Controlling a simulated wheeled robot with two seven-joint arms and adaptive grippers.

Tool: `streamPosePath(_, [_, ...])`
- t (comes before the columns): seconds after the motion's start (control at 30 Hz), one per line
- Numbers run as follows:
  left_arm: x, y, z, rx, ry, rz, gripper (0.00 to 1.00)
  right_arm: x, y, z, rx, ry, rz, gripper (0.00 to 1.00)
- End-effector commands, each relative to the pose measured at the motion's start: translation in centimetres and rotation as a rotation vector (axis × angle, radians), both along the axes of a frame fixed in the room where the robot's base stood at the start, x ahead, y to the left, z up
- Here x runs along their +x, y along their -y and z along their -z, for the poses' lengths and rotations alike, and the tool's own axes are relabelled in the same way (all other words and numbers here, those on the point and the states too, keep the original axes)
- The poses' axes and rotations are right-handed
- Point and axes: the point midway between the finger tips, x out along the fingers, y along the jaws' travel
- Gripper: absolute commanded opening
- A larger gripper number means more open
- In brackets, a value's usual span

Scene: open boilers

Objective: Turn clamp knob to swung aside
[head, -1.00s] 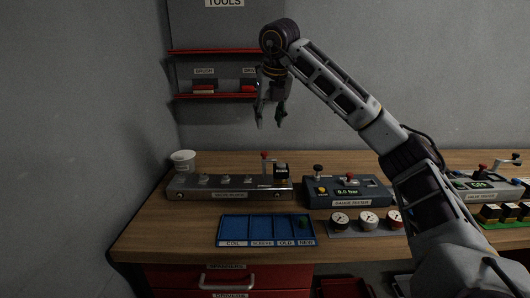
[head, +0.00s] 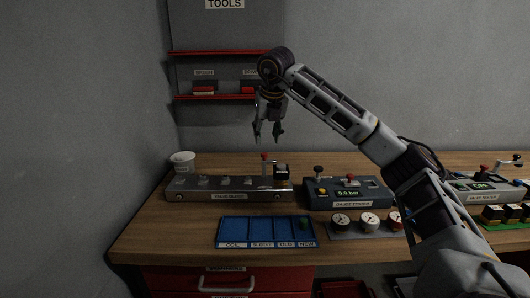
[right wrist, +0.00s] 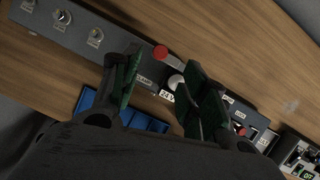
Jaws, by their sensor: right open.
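The clamp knob is a red ball on a lever (head: 264,156) at the right end of the grey valve bench unit (head: 215,195). The red knob also shows in the right wrist view (right wrist: 161,52), beside a label reading CLAMP, and its arm runs toward a pale round part (right wrist: 177,82). My right gripper (head: 268,137) is open and empty, pointing down above the knob and apart from it. In the right wrist view the knob appears between the two green-padded fingers (right wrist: 158,68). My left gripper is not in view.
A black block (head: 281,172) stands beside the knob. A gauge tester (head: 347,192) is to the right, with gauges in front. A blue divided tray (head: 262,243) lies in front, and a white cup (head: 183,162) stands at the back left. Red shelves (head: 215,97) hang behind.

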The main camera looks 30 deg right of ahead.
Motion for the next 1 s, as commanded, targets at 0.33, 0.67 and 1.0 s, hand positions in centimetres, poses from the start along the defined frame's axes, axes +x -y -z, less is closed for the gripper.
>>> streamPosePath(0.33, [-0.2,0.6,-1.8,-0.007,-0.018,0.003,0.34,1.7,0.6,4.4,-0.001,-0.002,0.001,0.44])
streamPosePath(0.67, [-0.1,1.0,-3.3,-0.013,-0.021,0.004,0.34,2.6,0.9,6.7,0.0,0.0,0.0,0.44])
streamPosePath(1.0, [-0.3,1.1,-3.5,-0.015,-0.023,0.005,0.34,2.7,0.9,6.9,0.0,0.0,0.0,0.44])
